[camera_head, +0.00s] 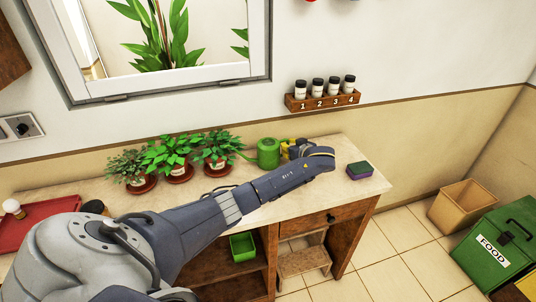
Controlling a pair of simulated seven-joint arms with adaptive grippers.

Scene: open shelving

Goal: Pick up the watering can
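The green watering can (268,153) stands upright on the countertop, right of the potted plants and near the back wall. Its spout points left toward the plants. My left arm reaches across the counter from the left, and its wrist bends back toward the can. My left gripper (291,149) is just right of the can, partly hidden by my wrist. The can's right side and handle area are mostly covered, so contact cannot be told. The finger opening is too small and hidden to judge. My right gripper is not in view.
Several potted plants (167,154) stand left of the can. A sponge (359,170) lies near the counter's right end. A rack of numbered jars (322,101) is on the wall above. A red tray (40,222) lies at left. A green container (242,247) is on the shelf below.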

